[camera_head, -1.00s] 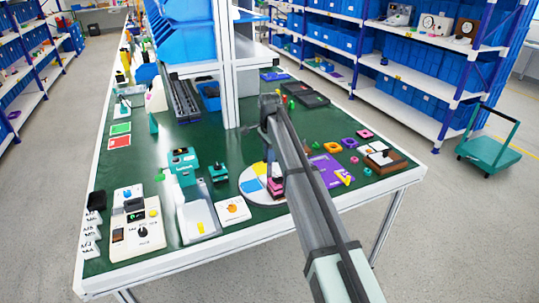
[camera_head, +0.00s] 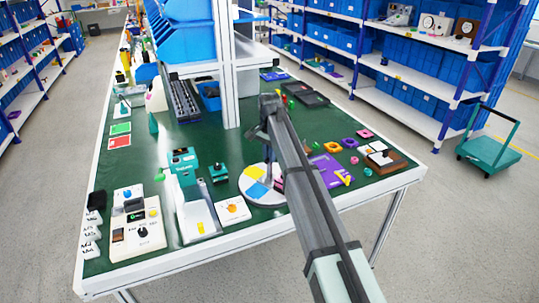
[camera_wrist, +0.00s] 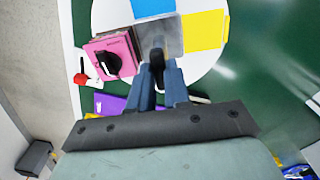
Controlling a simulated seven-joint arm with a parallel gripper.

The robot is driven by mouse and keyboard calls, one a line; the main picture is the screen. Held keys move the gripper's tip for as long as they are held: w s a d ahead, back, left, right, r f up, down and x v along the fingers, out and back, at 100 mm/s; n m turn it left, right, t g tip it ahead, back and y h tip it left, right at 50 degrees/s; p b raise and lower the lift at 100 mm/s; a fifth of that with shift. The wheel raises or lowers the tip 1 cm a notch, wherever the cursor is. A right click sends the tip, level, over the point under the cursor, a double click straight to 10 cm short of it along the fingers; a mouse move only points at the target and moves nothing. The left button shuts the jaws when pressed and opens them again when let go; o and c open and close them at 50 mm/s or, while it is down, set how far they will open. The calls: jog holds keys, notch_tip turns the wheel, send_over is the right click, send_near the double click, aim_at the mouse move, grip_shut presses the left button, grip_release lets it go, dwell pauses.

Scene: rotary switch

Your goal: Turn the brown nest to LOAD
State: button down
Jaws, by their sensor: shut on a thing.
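A white round table (camera_head: 248,196) stands on the green bench and carries a yellow patch (camera_head: 257,190) and a blue patch (camera_head: 254,171). In the wrist view the white disc (camera_wrist: 112,14) shows a yellow patch (camera_wrist: 203,30), a blue patch (camera_wrist: 152,7) and a grey plate (camera_wrist: 174,36). A pink box with a black knob (camera_wrist: 111,62) is at the disc's left edge, with a narrow brownish edge behind it. My gripper (camera_wrist: 160,68) is shut on a dark upright peg (camera_wrist: 157,54) at the grey plate. No LOAD mark is readable.
A purple tray (camera_head: 331,170) and several coloured rings lie right of the disc. An orange-dial box (camera_head: 233,209), a teal device (camera_head: 183,161) and a beige control panel (camera_head: 135,222) stand to the left. A white post (camera_head: 229,80) rises behind.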

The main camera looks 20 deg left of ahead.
jog(key=shift+n, duration=6.2)
jog(key=c, duration=1.1)
grip_release()
jog(key=shift+r, duration=0.15)
notch_tip(320, 180, up, 14)
jog(key=shift+f, duration=0.2)
